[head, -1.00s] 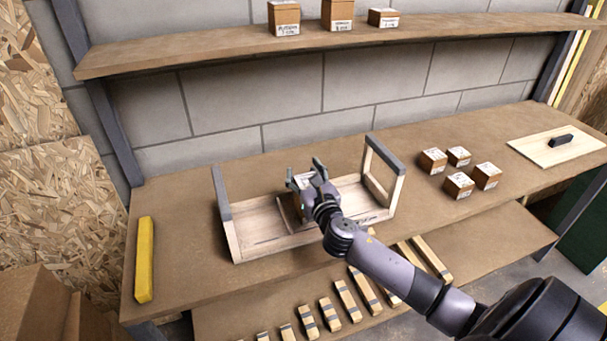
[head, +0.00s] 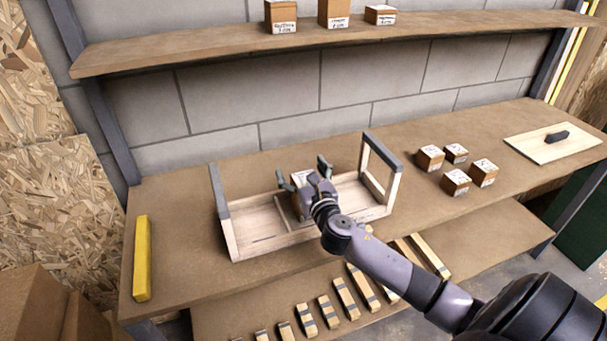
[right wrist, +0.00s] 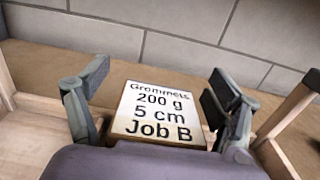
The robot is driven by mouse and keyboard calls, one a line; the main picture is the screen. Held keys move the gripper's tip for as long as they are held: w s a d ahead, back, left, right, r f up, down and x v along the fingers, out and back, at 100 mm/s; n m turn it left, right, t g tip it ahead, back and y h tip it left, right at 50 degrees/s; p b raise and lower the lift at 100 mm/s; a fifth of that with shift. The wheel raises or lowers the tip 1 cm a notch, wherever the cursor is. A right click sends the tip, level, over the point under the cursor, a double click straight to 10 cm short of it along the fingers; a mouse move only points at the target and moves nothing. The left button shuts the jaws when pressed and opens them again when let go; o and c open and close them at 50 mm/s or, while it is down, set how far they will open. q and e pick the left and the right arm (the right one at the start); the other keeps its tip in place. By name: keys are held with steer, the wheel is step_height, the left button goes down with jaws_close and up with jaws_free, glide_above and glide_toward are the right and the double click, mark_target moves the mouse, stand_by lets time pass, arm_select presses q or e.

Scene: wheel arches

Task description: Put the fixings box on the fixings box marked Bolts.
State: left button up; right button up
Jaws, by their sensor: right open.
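A fixings box (right wrist: 160,112) has a white top label reading "Grommets 200 g 5 cm Job B" in the right wrist view. In the head view this box (head: 298,181) is at the wooden carrier, partly hidden by my right gripper. My right gripper (head: 303,172) is open, its fingers spread on either side of the box with gaps showing. The right wrist view shows both fingers (right wrist: 158,82) clear of the box's sides. What lies directly under the box is hidden. I cannot read "Bolts" on any label. My left gripper is not in view.
The wooden carrier (head: 260,240) has upright ends with grey bars. Several small boxes (head: 456,182) stand right on the bench. Three labelled boxes (head: 337,14) stand on the shelf (head: 200,55). A yellow bar (head: 142,258) lies left; a handled board (head: 553,147) lies far right.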

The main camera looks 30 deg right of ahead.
steer(key=shift+s, duration=0.3)
steer(key=b+v, duration=0.1)
steer(key=v, duration=1)
steer(key=shift+s+a, duration=0.2)
steer(key=shift+r, duration=0.1)
